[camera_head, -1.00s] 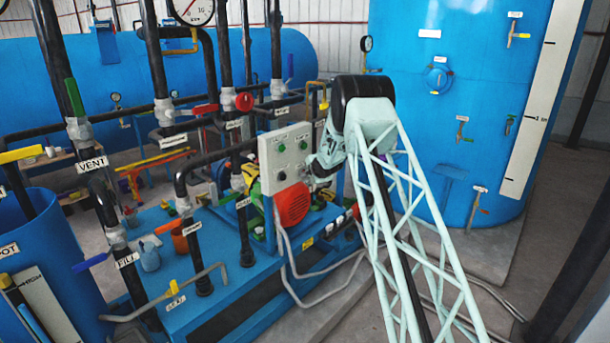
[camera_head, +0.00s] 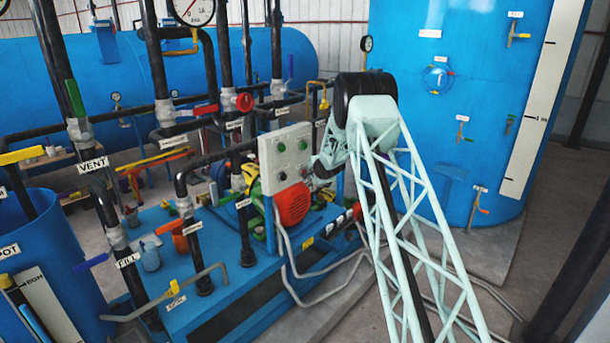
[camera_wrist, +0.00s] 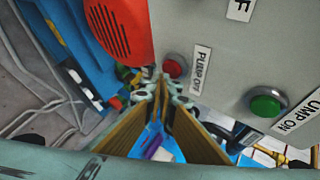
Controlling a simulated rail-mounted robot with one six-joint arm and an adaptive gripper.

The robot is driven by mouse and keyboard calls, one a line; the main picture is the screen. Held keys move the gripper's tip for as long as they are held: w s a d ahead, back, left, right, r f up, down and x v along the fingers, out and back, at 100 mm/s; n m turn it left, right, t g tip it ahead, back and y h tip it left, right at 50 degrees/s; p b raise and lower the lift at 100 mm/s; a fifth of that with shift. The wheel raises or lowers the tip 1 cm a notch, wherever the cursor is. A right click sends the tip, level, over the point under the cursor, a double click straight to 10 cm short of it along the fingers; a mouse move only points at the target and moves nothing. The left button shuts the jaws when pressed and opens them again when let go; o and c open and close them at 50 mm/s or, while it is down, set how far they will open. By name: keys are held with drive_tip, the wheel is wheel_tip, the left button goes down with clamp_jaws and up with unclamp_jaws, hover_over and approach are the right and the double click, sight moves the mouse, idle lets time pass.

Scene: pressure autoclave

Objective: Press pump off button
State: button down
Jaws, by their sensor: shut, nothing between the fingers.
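The pump off button is a red button (camera_wrist: 175,67) on the grey control panel (camera_head: 270,150), with a "PUMP OFF" label (camera_wrist: 201,68) beside it in the wrist view. My gripper (camera_wrist: 161,82) has its fingertips together and empty, just below the red button in that view. I cannot tell whether the tips touch the button or panel. In the head view my wrist reaches to the panel's right edge, and the fingers are too small to make out clearly.
A green button (camera_wrist: 265,103) labelled "PUMP ON" sits on the same panel. A red motor cover (camera_head: 292,205) is just below the panel. Black pipes with valves (camera_head: 243,102) stand to the left. A tall blue tank (camera_head: 455,110) stands at the right.

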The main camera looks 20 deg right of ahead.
drive_tip(key=shift+s+d, duration=0.2)
drive_tip(key=shift+s, duration=0.15)
idle(0.3)
drive_tip(key=shift+s+d+p, duration=0.15)
drive_tip(key=shift+s+d, duration=0.2)
drive_tip(key=shift+s, duration=0.35)
drive_tip(key=shift+s+d+p, duration=0.15)
drive_tip(key=shift+s+d, duration=0.15)
drive_tip(key=shift+s, duration=0.45)
drive_tip(key=shift+s+d+p, duration=0.15)
drive_tip(key=shift+s+d, duration=0.2)
drive_tip(key=shift+s, duration=0.35)
